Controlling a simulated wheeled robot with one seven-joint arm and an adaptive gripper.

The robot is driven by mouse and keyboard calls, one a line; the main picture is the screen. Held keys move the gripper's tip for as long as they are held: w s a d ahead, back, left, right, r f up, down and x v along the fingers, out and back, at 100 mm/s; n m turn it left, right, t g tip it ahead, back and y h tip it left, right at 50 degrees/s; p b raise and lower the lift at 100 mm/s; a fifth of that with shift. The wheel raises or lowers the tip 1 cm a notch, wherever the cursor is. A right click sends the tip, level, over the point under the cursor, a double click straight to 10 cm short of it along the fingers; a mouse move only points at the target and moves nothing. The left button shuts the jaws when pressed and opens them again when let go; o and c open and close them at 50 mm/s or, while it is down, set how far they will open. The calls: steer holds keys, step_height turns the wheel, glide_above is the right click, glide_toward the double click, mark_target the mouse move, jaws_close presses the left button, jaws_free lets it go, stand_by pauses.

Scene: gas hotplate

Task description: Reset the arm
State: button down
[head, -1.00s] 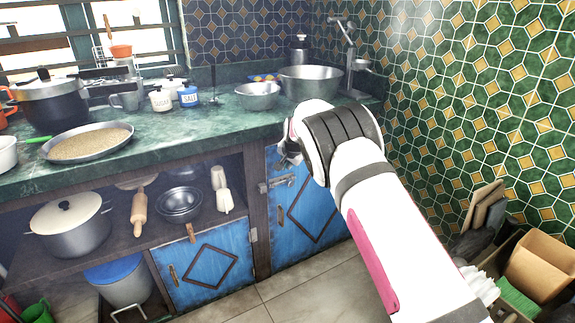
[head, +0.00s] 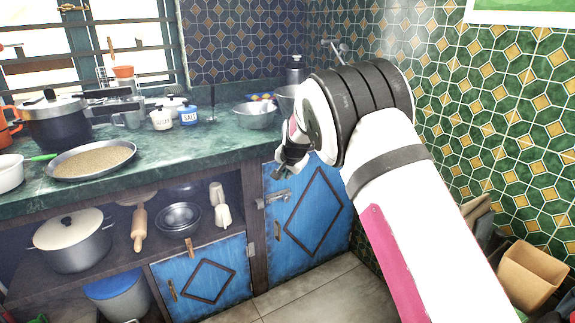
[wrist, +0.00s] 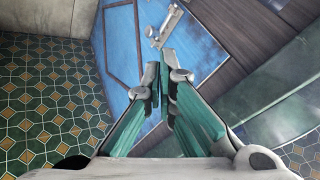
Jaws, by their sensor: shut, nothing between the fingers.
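My gripper (head: 287,170) is shut and empty. In the head view it is small and partly hidden behind my own wrist, in front of the counter's front edge near the tall blue cabinet door (head: 310,215). In the wrist view my gripper (wrist: 161,88) shows its two teal-padded fingers close together, pointing toward the blue door (wrist: 135,45) and its metal latch (wrist: 166,24). I see a gap between the fingertips and the latch in the picture, but cannot tell its exact depth. My white arm comes in from the lower right and covers part of the sink area.
The green counter (head: 180,148) holds a pan of grain (head: 92,159), a dark pot (head: 52,118), jars and a metal bowl (head: 256,114). Shelves below hold a lidded pot (head: 72,240) and bowls. A cardboard box (head: 532,272) stands lower right by the tiled wall.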

steer(key=s+d+r+n+g, duration=0.1)
steer(key=s+d+r, duration=0.4)
steer(key=s, duration=0.4)
steer(key=s+d+r+n+g, duration=0.1)
steer(key=s+d+r, duration=0.3)
steer(key=s+r, duration=0.45)
steer(key=s+d+r+n+g, duration=0.1)
steer(key=s+d+r, duration=0.3)
steer(key=s, duration=0.7)
steer(key=s+d+f+n+g+h, duration=0.1)
steer(key=s+d, duration=0.1)
steer(key=s, duration=1)
steer(key=s+d+f+n+g, duration=0.1)
steer(key=s+d+f, duration=0.1)
steer(key=s, duration=0.9)
steer(key=s+d+f+n+g+h, duration=0.1)
steer(key=s+d+n+g, duration=0.15)
steer(key=s, duration=0.95)
step_height(320, 180, up, 23)
steer(key=t+p, duration=0.4)
steer(key=p, duration=1.7)
steer(key=shift+w+r+m+y, duration=0.2)
steer(key=shift+m+y, duration=0.1)
steer(key=shift+m, duration=0.05)
steer(key=shift+t, duration=0.25)
